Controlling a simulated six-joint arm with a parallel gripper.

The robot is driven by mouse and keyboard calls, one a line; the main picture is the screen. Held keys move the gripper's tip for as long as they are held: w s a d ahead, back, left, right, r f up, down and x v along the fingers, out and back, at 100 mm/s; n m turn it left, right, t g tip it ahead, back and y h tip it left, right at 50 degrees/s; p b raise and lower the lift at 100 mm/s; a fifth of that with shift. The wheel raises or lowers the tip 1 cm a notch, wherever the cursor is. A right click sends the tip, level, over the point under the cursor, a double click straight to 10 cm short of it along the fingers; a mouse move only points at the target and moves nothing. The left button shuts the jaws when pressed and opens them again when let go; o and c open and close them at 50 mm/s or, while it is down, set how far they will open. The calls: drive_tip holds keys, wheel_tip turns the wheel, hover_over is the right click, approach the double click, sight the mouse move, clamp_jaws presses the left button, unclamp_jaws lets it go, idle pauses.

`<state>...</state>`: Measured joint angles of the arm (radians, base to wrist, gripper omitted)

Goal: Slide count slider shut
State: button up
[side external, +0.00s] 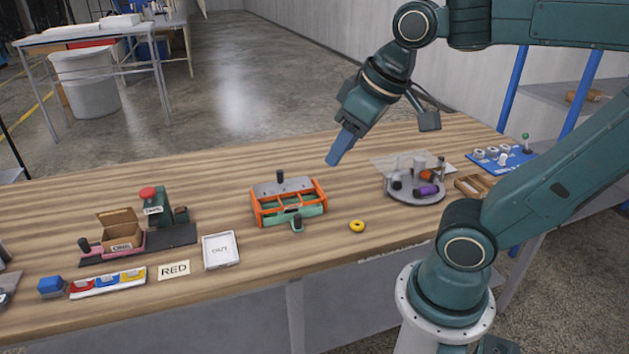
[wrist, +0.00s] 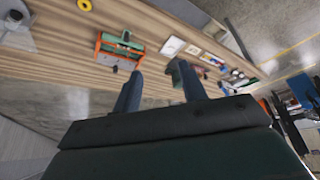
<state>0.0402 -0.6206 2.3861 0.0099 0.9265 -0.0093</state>
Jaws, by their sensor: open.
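An orange-framed box (side external: 288,203) with green compartments stands mid-table. A grey plate (side external: 284,186) with a dark upright knob (side external: 280,176) covers its rear part; the front compartments are uncovered. A second dark knob (side external: 297,222) on a green piece is at its front side. No label reading "count" can be made out. The box also shows in the wrist view (wrist: 120,49), upper left. My gripper (side external: 335,157) is above the table, behind and right of the box, apart from it. In the wrist view its two fingers (wrist: 161,86) are spread with nothing between them.
A yellow ring (side external: 357,226) lies right of the box. A round grey tray (side external: 414,190) with small items stands further right. A white OUT tray (side external: 221,250) and a red-knobbed stamp station (side external: 156,207) are left. Bare wood lies behind the box.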

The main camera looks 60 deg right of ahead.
drive_tip(key=w+d+r+m+g, duration=0.15)
drive_tip(key=w+d, duration=0.35)
drive_tip(key=w, duration=0.6)
drive_tip(key=m+g, duration=0.4)
hover_over(280, 171)
wheel_tip(280, 171, down, 16)
drive_tip(key=shift+w+a+n, duration=0.1)
drive_tip(key=shift+a+n, duration=0.15)
drive_tip(key=shift+f, duration=0.15)
drive_tip(key=f, duration=1.3)
drive_tip(key=shift+d+f, duration=0.2)
drive_tip(key=shift+f, duration=0.05)
clamp_jaws()
